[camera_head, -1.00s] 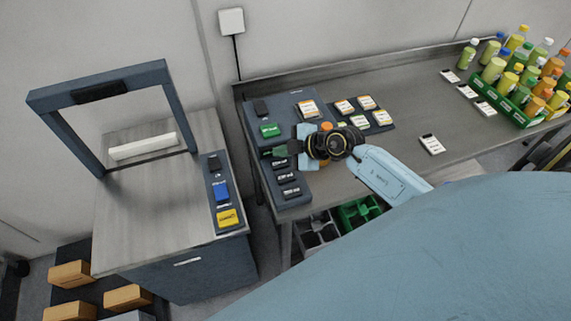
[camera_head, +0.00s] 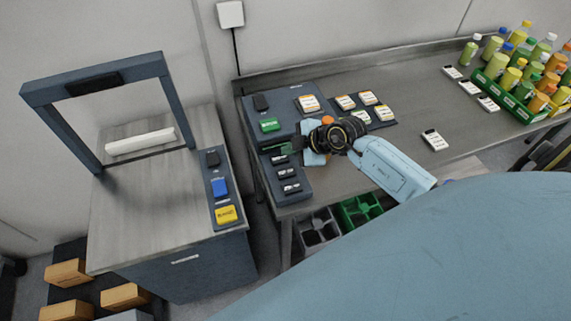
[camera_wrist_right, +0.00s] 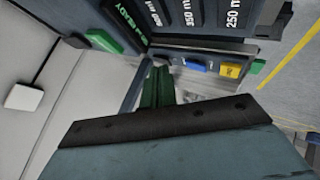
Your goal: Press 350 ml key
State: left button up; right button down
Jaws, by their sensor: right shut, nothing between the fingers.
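The 350 ml key (camera_wrist_right: 190,14) is a black key with white lettering. In the head view it appears to be the middle one of three black keys (camera_head: 286,173) on the dark blue control panel (camera_head: 293,201). In the wrist view it lies between the 250 ml key (camera_wrist_right: 233,14) and another black key (camera_wrist_right: 157,12). The fingertips also show in the wrist view (camera_wrist_right: 157,86), apart from the 350 ml key. My left gripper is out of view.
Several label cards (camera_head: 345,102) lie behind my right gripper. A green crate of bottles (camera_head: 512,95) stands at the far right. A separate cabinet (camera_head: 180,262) with blue and yellow keys is left of the bench.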

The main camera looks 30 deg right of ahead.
jog(key=b, duration=0.6)
send_over(289, 173)
notch_tip(289, 173, down, 6)
jog(key=shift+r, duration=0.2)
jog(key=shift+f, duration=0.65)
jog(key=shift+f, duration=0.15)
dwell(0.9)
jog(key=shift+f, duration=0.25)
jog(key=shift+f, duration=0.5)
dwell(0.7)
jog(key=shift+r+p, duration=0.1)
jog(key=shift+p, duration=0.2)
jog(key=shift+r+p, duration=0.8)
jog(key=shift+p, duration=0.4)
